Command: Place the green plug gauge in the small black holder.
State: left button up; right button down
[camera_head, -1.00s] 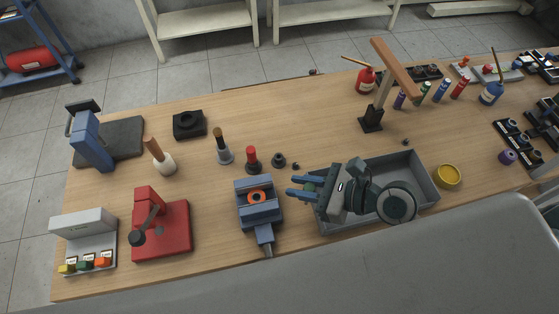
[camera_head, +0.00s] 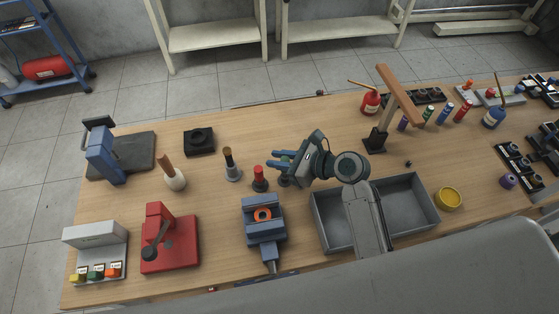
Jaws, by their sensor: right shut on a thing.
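My right gripper (camera_head: 283,161) is above the table, left of the grey tray's back corner, with its blue fingers pointing left. It is shut on the green plug gauge (camera_head: 284,158), of which only a little green shows between the fingers. A small round black holder (camera_head: 284,181) stands on the table just below the fingers in the picture, partly hidden by the gripper. I cannot tell whether the gauge touches it. My left gripper is not in view.
A red-topped stand (camera_head: 260,178) is close on the left of the gripper. A blue vise (camera_head: 263,228) with an orange ring stands in front. The grey tray (camera_head: 325,228) is at right. A square black block (camera_head: 199,141) with a round recess lies back left.

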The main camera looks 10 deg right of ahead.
jog(key=shift+f, duration=0.95)
jog(key=shift+f, duration=0.1)
jog(key=c, duration=1.6)
grip_release()
jog(key=shift+o, duration=0.2)
jog(key=shift+s, duration=0.1)
jog(key=b+v, duration=0.1)
jog(key=v, duration=1.1)
